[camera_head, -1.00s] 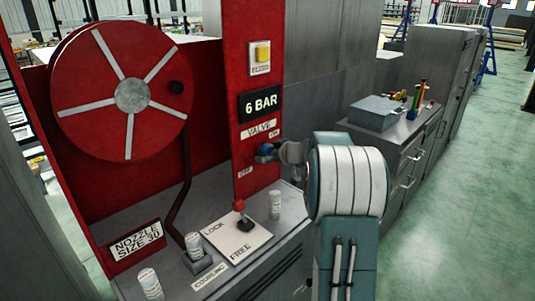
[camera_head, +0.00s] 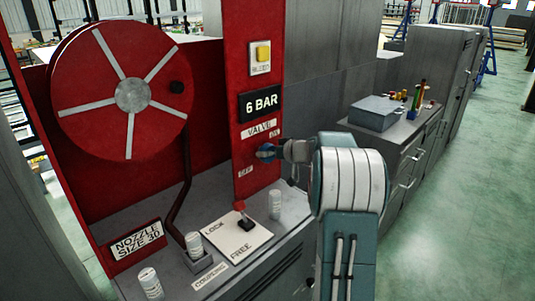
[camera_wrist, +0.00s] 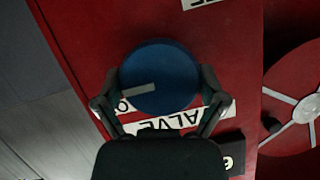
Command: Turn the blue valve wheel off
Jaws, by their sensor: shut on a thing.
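The blue valve wheel (camera_head: 266,152) sits on the red panel (camera_head: 258,110), below the white VALVE label (camera_head: 259,130). In the wrist view the blue wheel (camera_wrist: 158,72) is a round disc with a short pale mark on its lower left, and the panel appears turned over. My gripper (camera_wrist: 160,88) has one finger on each side of the wheel and is shut on it. In the head view my gripper (camera_head: 279,151) reaches the wheel from the right, with its fingers partly hidden. Small OFF and ON labels lie near the wheel, partly covered.
A red hose reel (camera_head: 130,95) stands left of the panel. Below are a red-knobbed lever (camera_head: 242,215) on a LOCK/FREE plate, several pale cylinders and a grey bench top. A grey cabinet (camera_head: 395,150) with a box stands right. The green floor at right is clear.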

